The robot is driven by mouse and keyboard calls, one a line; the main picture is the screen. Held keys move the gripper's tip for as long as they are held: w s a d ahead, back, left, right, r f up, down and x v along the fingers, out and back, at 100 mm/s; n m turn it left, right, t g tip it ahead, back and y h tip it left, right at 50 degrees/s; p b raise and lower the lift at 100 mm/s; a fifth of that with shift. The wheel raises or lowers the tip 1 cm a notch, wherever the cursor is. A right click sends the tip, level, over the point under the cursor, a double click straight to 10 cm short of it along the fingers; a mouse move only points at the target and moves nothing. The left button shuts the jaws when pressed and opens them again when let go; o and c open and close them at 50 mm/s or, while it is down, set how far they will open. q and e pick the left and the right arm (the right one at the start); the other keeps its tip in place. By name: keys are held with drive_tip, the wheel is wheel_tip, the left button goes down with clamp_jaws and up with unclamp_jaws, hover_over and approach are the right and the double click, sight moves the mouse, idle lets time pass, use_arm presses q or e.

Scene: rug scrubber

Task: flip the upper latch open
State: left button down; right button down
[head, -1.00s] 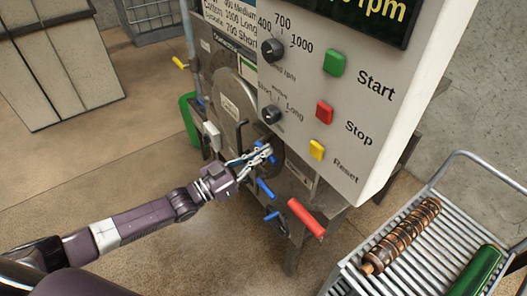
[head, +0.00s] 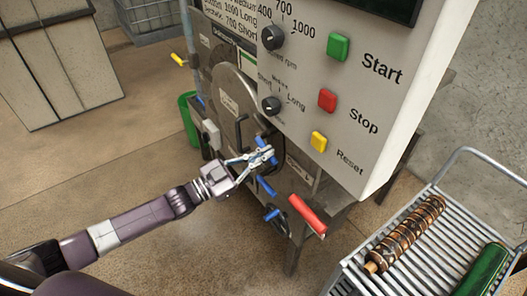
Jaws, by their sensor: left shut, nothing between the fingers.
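The machine's round metal door (head: 232,95) carries several blue levers. My left gripper (head: 269,154) is at the right side of this door, with its fingertips by a small blue part (head: 261,142). It is shut with nothing held; whether it touches that part I cannot tell. Another blue lever (head: 265,186) sits just below the fingers, and a further blue lever (head: 271,215) is lower down. Which of them is the upper latch is hard to tell, since my fingers cover part of this area. My right gripper is not in view.
The control panel (head: 310,100) juts out above the gripper, with green, red and yellow buttons. A red handle (head: 307,214) sticks out at lower right. A cart (head: 347,266) holds a ringed roller (head: 405,234) and a green cylinder (head: 483,270). The floor at left is open.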

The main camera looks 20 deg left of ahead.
use_arm(q)
drive_tip(key=w+a+f+m+g+b, duration=0.1)
drive_tip(key=f+m+b, duration=0.2)
drive_tip(key=m+b, duration=0.2)
drive_tip(key=w+a+f+m+g+b, duration=0.1)
drive_tip(key=m+b, duration=0.4)
drive_tip(key=m, duration=0.5)
drive_tip(key=shift+w+a+f+m, duration=0.35)
drive_tip(key=shift+a+f, duration=0.45)
drive_tip(key=shift+f, duration=0.4)
drive_tip(key=shift+w+r, duration=0.1)
